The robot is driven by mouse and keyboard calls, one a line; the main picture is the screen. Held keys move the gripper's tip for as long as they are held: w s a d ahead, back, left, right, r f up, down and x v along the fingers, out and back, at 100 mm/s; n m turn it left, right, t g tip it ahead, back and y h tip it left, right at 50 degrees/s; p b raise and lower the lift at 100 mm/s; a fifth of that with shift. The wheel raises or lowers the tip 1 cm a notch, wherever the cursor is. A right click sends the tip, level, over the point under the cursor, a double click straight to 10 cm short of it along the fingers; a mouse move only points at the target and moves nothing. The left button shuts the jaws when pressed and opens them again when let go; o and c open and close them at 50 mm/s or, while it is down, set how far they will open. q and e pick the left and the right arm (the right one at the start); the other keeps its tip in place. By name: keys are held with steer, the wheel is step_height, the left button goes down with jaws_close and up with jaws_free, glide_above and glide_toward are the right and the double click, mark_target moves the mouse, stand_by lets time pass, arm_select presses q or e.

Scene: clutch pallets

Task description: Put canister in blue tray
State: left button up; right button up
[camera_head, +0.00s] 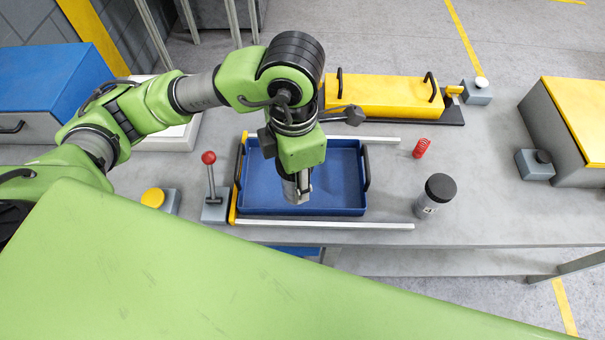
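The canister (428,205) is a small grey cylinder with a black lid and a dark mark on its side. It stands on the grey table to the right of the blue tray. The blue tray (345,188) is shallow and rectangular, with black handles at its left and right ends. My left gripper (297,190) points down over the tray, left of the canister and apart from it. Its fingers are small and seen from above, so whether they are open or shut is unclear. The arm hides part of the tray's back wall and inside. My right gripper is out of view.
Light rails (330,225) run along the tray's front and back. A red-knobbed lever (209,180) is left of the tray, and a yellow box (385,97) is behind.

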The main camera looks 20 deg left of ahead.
arm_select(q)
steer(key=n, duration=0.1)
steer(key=d+n, duration=0.1)
steer(key=n, duration=0.1)
steer(key=shift+s+r, duration=0.15)
steer(key=shift+r, duration=0.15)
steer(key=shift+p, duration=0.3)
steer(key=w+a+f+p, duration=0.1)
steer(key=w+f, duration=0.2)
steer(key=w, duration=0.1)
steer(key=w+a+f+p, duration=0.1)
steer(key=w+f+p, duration=0.1)
steer(key=w, duration=0.3)
steer(key=w+a+f+p, duration=0.1)
steer(key=w+f, duration=0.3)
steer(key=shift+w+a+f, duration=0.15)
steer(key=shift+a+f, duration=0.2)
steer(key=shift+f, duration=0.05)
step_height(320, 180, down, 3)
steer(key=shift+p, duration=0.5)
steer(key=shift+w+f, duration=0.1)
steer(key=shift+f, duration=0.05)
